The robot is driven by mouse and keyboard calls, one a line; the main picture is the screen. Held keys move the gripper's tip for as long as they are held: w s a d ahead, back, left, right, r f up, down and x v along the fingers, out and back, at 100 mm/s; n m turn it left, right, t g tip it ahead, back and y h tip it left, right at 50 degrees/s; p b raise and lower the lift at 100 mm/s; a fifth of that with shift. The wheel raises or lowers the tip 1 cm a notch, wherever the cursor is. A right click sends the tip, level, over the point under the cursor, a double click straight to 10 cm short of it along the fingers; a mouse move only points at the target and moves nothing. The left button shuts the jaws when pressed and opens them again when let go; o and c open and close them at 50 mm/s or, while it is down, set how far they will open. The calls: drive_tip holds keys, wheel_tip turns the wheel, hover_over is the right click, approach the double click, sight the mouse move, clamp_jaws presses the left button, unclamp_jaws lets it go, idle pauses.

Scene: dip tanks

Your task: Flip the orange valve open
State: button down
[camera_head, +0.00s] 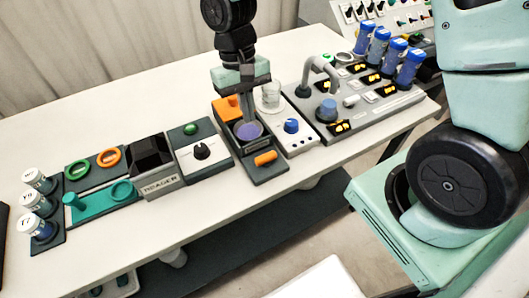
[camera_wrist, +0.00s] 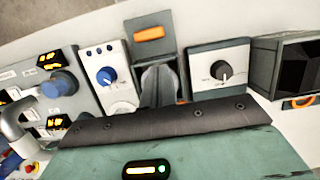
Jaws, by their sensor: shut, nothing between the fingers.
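A dark narrow unit (camera_head: 270,174) stands in the middle of the row on the table. It has an orange bar (camera_head: 265,158) at its near end, a purple round disc (camera_head: 249,131) in its middle and an orange block (camera_head: 228,108) at its far end. I cannot tell for certain which orange part is the valve. My gripper (camera_head: 247,118) points down over the unit, close to the disc, shut and empty. In the wrist view the shut fingers (camera_wrist: 158,84) hang over the unit, and the orange bar (camera_wrist: 149,33) lies clear beyond them. The orange block is mostly hidden there.
A panel with a black knob (camera_head: 201,152) stands close on the left, and a white panel with a blue knob (camera_head: 291,126) close on the right. A grey pipe (camera_head: 322,68) and blue-capped bottles (camera_head: 378,45) stand farther right. The table front is clear.

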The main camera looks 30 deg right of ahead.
sight(255, 145)
drive_tip(key=shift+d+f, duration=0.15)
drive_tip(key=p+x, duration=0.1)
drive_tip(key=x, duration=0.9)
